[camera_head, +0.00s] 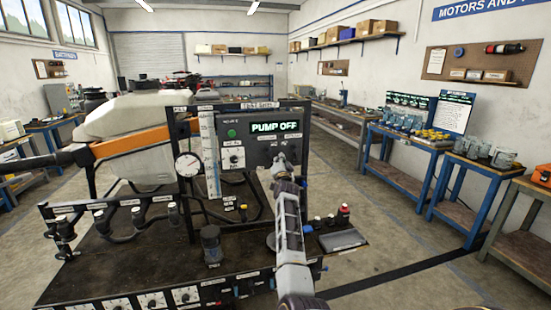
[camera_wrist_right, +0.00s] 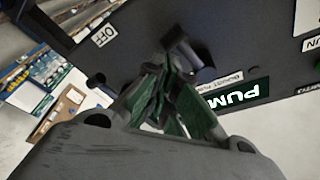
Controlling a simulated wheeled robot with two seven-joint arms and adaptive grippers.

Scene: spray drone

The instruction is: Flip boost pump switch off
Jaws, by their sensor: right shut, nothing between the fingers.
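The grey control panel (camera_head: 259,151) stands on the test bench with a lit display (camera_head: 275,127) reading "PUMP OFF". My right gripper (camera_head: 281,163) is at the panel's lower right, in front of the switch area, and covers part of it. In the right wrist view, my right gripper (camera_wrist_right: 172,78) is shut with nothing between its fingers. Its tips are close to the dark boost pump switch (camera_wrist_right: 192,60), beside a "BOOST PUMP" label (camera_wrist_right: 220,83); I cannot tell whether they touch. An "OFF" label (camera_wrist_right: 104,36) is nearby. My left gripper is not in view.
A pressure gauge (camera_head: 188,164) and clear tube (camera_head: 210,155) stand left of the panel. A white tank (camera_head: 135,120) with an orange boom is behind. The bench top (camera_head: 140,262) carries pipes, valves and a dark cylinder (camera_head: 211,243). Blue tables (camera_head: 400,145) line the right wall.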

